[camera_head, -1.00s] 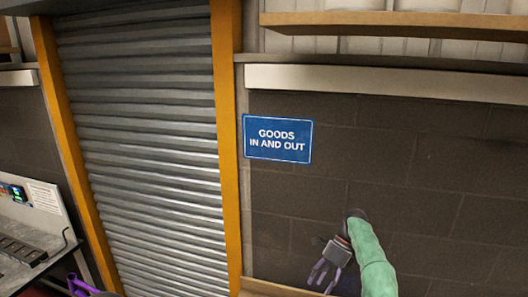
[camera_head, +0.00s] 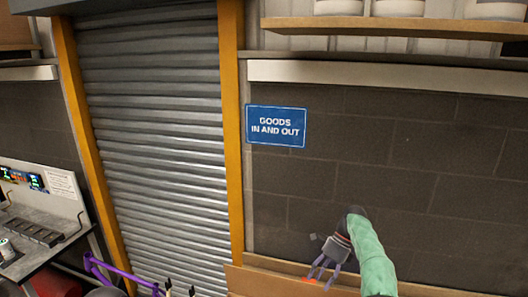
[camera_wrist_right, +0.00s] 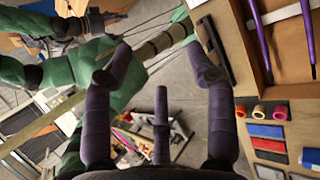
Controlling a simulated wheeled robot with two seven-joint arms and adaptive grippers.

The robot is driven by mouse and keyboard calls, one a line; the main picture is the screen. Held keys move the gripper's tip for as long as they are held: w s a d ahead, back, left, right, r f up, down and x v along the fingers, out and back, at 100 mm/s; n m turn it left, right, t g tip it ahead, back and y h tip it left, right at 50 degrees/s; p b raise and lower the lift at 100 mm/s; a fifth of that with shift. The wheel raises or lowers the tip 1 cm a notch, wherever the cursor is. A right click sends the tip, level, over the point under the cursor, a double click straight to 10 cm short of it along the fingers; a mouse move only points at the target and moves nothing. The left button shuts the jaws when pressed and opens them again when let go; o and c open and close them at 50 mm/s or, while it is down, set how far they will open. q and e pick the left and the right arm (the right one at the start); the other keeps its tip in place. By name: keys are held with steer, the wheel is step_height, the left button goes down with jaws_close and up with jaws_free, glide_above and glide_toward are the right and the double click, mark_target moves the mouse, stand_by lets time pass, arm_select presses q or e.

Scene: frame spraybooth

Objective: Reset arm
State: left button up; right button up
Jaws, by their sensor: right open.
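My right gripper (camera_head: 322,277) is in the lower middle of the head view, at the end of my green-sleeved arm, with its purple-grey fingers pointing down and left. In the right wrist view its fingers (camera_wrist_right: 162,70) are spread apart, with nothing between them. It is open and empty. My left gripper does not show clearly in either view.
A roller shutter (camera_head: 160,150) with yellow posts stands ahead, beside a blue sign (camera_head: 276,126) on a dark block wall. A purple frame (camera_head: 112,272) and a grey bench (camera_head: 40,240) are at lower left. Coloured blocks (camera_wrist_right: 266,131) lie on a board at right in the wrist view.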

step_height(320, 180, down, 16)
steer(key=s+a+f+n+t, duration=0.1)
steer(key=a+n, duration=0.1)
steer(key=n, duration=0.2)
steer(key=s+a+f+n+t+h, duration=0.15)
steer(key=s+f+n, duration=0.25)
steer(key=s+f, duration=0.55)
steer(key=s+a+f+n, duration=0.2)
steer(key=s+f+n, duration=0.4)
steer(key=s, duration=0.5)
steer(key=s+a+r+n+t, duration=0.15)
steer(key=s+n, duration=0.35)
steer(key=s, duration=1.1)
arm_select(q)
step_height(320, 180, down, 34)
steer(key=b, duration=3.4)
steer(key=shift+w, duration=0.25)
arm_select(e)
step_height(320, 180, down, 33)
steer(key=w+a+n, duration=0.1)
steer(key=shift+a+t+h, duration=0.35)
steer(key=shift+a+t, duration=0.05)
